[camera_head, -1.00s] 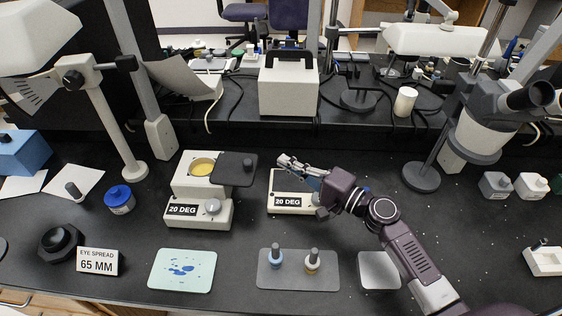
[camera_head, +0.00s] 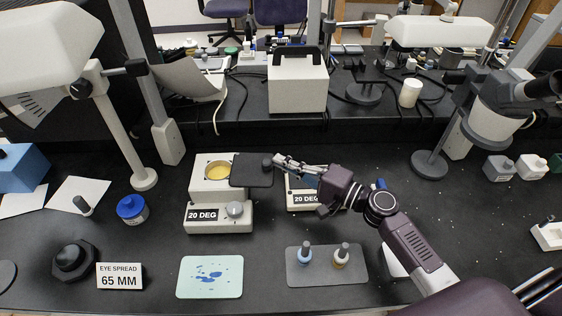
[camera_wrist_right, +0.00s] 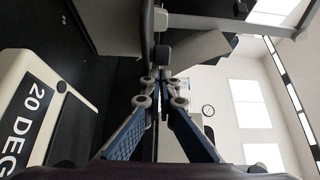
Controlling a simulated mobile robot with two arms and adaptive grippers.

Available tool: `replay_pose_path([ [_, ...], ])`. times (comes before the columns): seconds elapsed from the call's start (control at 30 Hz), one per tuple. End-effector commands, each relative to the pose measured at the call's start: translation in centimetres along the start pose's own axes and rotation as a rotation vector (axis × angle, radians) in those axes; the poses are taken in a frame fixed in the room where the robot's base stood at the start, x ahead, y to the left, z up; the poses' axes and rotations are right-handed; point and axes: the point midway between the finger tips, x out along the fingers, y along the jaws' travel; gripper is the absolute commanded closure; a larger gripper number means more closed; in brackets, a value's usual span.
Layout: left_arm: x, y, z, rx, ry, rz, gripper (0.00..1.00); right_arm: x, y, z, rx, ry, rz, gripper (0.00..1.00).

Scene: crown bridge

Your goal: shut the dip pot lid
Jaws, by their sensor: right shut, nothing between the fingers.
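The dip pot (camera_head: 205,191) is a cream unit with a "20 DEG" label, a dial and a round well of yellow wax (camera_head: 217,171). Its dark flat lid (camera_head: 250,176) is swung out to the right, leaving the well uncovered. A small dark knob (camera_head: 267,163) stands near the lid's right edge. My right gripper (camera_head: 277,160) is shut and empty, its tips at the lid's right edge by the knob; I cannot tell whether they touch. In the right wrist view the shut fingertips (camera_wrist_right: 160,92) point towards a dark knob. My left gripper is not in view.
A lamp post (camera_head: 120,130) rises behind left.

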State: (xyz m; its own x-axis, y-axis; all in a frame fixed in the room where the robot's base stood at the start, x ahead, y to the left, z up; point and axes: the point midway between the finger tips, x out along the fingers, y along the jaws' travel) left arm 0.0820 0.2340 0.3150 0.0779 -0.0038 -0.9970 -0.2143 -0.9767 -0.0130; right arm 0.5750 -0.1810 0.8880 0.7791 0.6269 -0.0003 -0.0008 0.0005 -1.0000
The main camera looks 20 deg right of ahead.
Motion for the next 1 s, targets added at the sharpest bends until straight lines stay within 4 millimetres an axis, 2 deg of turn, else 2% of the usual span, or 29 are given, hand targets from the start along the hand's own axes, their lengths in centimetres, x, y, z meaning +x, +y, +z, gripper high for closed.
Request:
replay_pose_path([
  [0.17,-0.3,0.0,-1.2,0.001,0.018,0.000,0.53,0.0,0.0,0.3,0.003,0.011,0.000,1.00],
  [0.37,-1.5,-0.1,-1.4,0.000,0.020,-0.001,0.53,-0.2,-0.2,2.1,0.008,0.118,-0.001,1.00],
  [0.53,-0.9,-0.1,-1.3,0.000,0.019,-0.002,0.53,-0.3,0.1,3.4,0.001,0.140,-0.001,1.00],
  [1.0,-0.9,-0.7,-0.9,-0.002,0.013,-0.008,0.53,0.1,0.1,3.0,-0.001,0.139,0.000,1.00],
])
